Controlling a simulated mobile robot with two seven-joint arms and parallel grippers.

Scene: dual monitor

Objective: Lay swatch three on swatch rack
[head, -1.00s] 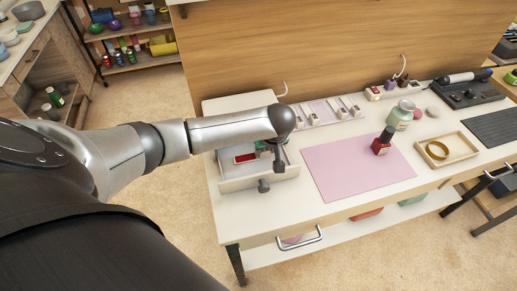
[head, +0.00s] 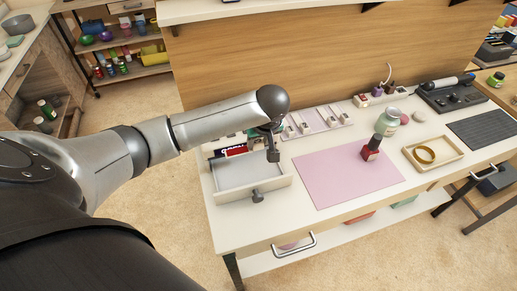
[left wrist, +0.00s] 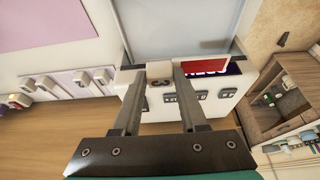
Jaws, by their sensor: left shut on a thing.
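My left gripper (head: 272,152) is above the back part of the open drawer, seen from behind its arm. In the left wrist view its fingers (left wrist: 163,80) are closed on a small pale swatch (left wrist: 159,82) with a dark mark that looks like a 3. In the head view the swatch is hidden by the gripper. The swatch rack (head: 332,114), a lilac panel with several white swatch pieces, lies on the table to the right of the gripper. It also shows at the left in the left wrist view (left wrist: 47,89). My right gripper is not in view.
A pink mat (head: 330,183), a red bottle (head: 371,149), a green jar (head: 388,121) and a tray with a gold ring (head: 410,150) stand to the right.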

